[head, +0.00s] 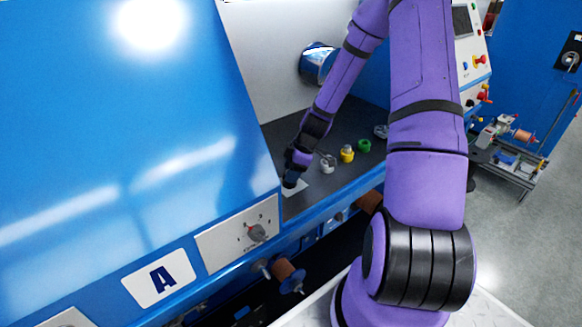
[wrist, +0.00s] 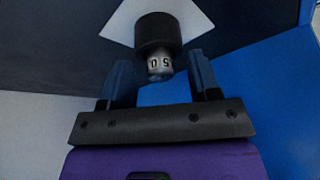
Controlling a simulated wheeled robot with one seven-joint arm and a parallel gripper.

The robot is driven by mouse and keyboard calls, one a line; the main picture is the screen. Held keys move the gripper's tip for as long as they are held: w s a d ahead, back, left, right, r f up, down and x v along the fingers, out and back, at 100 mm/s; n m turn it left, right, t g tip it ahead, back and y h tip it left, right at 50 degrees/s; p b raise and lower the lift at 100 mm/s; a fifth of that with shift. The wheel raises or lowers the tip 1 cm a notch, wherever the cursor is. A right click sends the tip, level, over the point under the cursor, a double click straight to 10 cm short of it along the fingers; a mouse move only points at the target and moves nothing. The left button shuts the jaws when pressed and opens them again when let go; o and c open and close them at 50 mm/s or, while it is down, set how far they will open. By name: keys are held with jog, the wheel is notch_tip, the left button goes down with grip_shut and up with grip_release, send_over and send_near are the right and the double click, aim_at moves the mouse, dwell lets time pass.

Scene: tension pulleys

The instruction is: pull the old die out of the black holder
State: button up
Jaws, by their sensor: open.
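The black holder (wrist: 158,32) is a dark round cylinder at the top middle of the wrist view. The old die (wrist: 159,66), a small silver piece with dark digits on its side, sticks out of the holder's near end. My gripper (wrist: 161,78) is open, with one dark finger on each side of the die and gaps between. No contact shows. In the head view my gripper (head: 291,181) is low over the left end of the dark shelf; holder and die cannot be made out there.
A white plate (wrist: 195,19) lies behind the holder. On the dark shelf (head: 330,190), white (head: 327,166), yellow (head: 347,154) and green (head: 363,146) small parts stand right of my gripper. The blue machine cover (head: 120,120) rises close on the left.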

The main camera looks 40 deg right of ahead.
grip_shut()
jog(key=shift+r, duration=1.7)
dwell(0.7)
jog(key=shift+r, duration=1.95)
